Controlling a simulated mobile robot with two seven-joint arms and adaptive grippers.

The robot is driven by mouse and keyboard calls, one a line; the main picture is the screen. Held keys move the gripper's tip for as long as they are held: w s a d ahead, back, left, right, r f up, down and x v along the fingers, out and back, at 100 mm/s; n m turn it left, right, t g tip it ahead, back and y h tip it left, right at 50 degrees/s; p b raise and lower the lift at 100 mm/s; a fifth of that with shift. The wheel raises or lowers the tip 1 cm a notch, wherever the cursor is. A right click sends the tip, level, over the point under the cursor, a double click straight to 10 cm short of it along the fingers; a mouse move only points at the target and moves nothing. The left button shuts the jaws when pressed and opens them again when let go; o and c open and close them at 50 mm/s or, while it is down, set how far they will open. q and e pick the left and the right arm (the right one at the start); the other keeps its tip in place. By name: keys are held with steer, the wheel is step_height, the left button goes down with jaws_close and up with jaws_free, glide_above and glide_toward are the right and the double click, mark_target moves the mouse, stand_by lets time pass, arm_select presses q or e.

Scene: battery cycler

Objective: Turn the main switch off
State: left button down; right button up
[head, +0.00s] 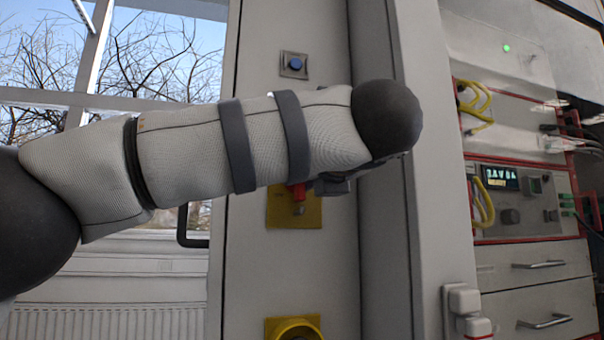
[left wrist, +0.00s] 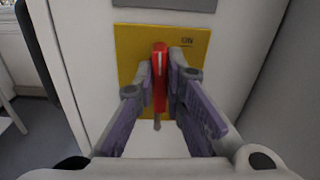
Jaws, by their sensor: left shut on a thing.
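The main switch is a red handle (left wrist: 159,80) on a yellow plate (left wrist: 198,50) on a light grey panel. In the left wrist view the handle stands about upright in the picture, with a label at the plate's upper right that seems to read "ON". My left gripper (left wrist: 165,68) is shut on the red handle, one finger on each side. In the head view my left arm covers most of the switch; a bit of the red handle (head: 298,191) and the lower part of the yellow plate (head: 308,215) show below it. My right gripper is in neither view.
A blue button (head: 295,63) sits above the switch, and a yellow round fitting (head: 294,328) sits below it. A panel edge (head: 418,230) juts out to the right. Beyond it stands a rack with yellow cables (head: 483,102) and a lit display (head: 501,179). A window is at left.

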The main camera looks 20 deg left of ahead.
arm_select(q)
steer(key=n, duration=0.4)
steer(key=shift+s+a+p, duration=0.1)
steer(key=shift+s+p, duration=0.05)
steer(key=shift+p, duration=0.15)
steer(key=shift+a+f+n, duration=0.1)
steer(key=shift+f+n, duration=0.1)
steer(key=shift+n, duration=3.1)
steer(key=shift+a+f+n, duration=0.1)
steer(key=shift+f+n, duration=0.1)
steer(key=shift+n, duration=3.1)
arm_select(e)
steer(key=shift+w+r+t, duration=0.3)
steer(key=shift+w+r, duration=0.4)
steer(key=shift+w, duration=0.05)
arm_select(q)
steer(key=c, duration=1.7)
jaws_free()
steer(key=shift+o, duration=0.2)
